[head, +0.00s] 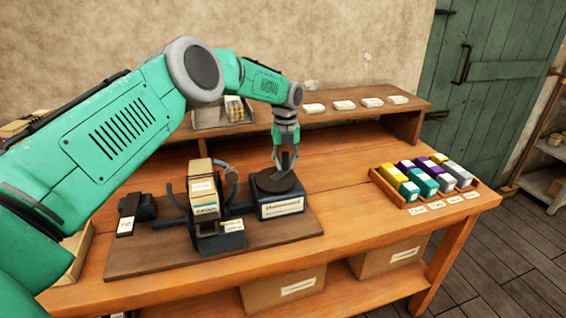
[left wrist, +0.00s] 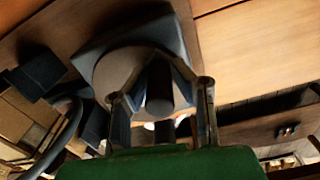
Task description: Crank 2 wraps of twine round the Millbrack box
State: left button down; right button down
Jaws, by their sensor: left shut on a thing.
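A tan box (head: 202,176) stands upright in a dark holder with curved arms on a brown board (head: 150,258). Its lettering is too small to read. Beside it, on the right, a dark labelled block (head: 282,209) carries a round handwheel (head: 272,181). My left gripper (head: 284,164) points down over this wheel and is shut on its upright knob. In the left wrist view the fingers close around the dark knob (left wrist: 159,90), with the round wheel face (left wrist: 112,72) below. Twine cannot be made out clearly. My right gripper is not in view.
A rack (head: 408,202) of coloured blocks stands at the right of the table. A small dark device (head: 137,208) sits at the board's left. A raised shelf (head: 350,117) with several pale labels runs along the back. The table between board and rack is clear.

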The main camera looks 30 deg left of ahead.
pick_arm(q)
jog(key=shift+w+d+r+m, duration=0.15)
jog(key=shift+m, duration=0.35)
jog(key=c, duration=1.5)
grip_release()
jog(key=shift+c, duration=0.2)
jog(key=shift+o, duration=0.6)
jog(key=shift+d, duration=0.1)
jog(key=shift+r, duration=0.15)
notch_tip(320, 180, up, 11)
jog(key=shift+w+r, duration=0.15)
